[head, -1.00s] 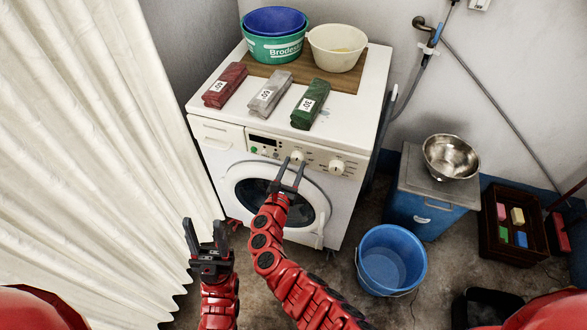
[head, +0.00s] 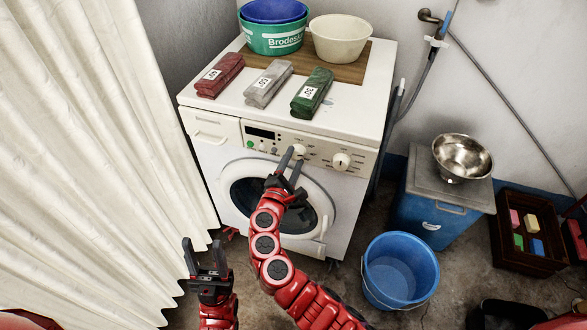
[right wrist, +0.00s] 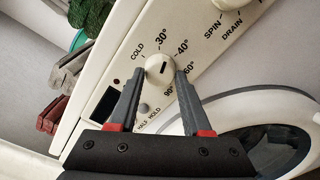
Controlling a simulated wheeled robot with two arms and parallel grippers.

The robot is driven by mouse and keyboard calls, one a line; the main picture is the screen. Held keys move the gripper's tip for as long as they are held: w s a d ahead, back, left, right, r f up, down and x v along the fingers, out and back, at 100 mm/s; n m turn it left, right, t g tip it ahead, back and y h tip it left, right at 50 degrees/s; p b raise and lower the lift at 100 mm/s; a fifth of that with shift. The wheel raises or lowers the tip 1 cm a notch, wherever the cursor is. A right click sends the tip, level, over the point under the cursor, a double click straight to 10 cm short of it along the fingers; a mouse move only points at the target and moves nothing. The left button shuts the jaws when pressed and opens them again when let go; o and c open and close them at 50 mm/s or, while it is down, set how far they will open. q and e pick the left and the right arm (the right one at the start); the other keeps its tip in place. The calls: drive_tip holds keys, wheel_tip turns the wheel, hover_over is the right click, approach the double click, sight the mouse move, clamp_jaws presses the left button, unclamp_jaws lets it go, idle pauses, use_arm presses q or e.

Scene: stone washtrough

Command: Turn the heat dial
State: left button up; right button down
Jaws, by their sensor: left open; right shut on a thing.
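The washing machine's heat dial (head: 298,149) is a small cream knob on the front panel. In the right wrist view the heat dial (right wrist: 159,70) shows a short dark mark, ringed by COLD, 30°, 40°, 60° and 90°. The mark slants toward the 30°–40° side. My right gripper (head: 295,158) is shut on the dial, one grey finger on each side in the right wrist view (right wrist: 160,80). My left gripper (head: 203,245) is open and empty, low in front of the machine near the curtain.
A second knob (head: 341,161) with SPIN and DRAIN labels sits right of the dial. The round door (head: 320,205) is below. A white curtain (head: 80,170) closes the left; a blue bucket (head: 400,272) stands at right.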

drive_tip(key=m+b, duration=1.3)
drive_tip(key=b, duration=0.4)
drive_tip(key=shift+f, duration=0.2)
drive_tip(key=shift+r+m+b, duration=0.15)
drive_tip(key=shift+m+b, duration=0.9)
drive_tip(key=shift+m, duration=0.35)
drive_tip(key=shift+c, duration=1.7)
unclamp_jaws()
drive_tip(key=shift+r, duration=0.1)
drive_tip(key=v, duration=1.7)
drive_tip(key=shift+s, duration=0.15)
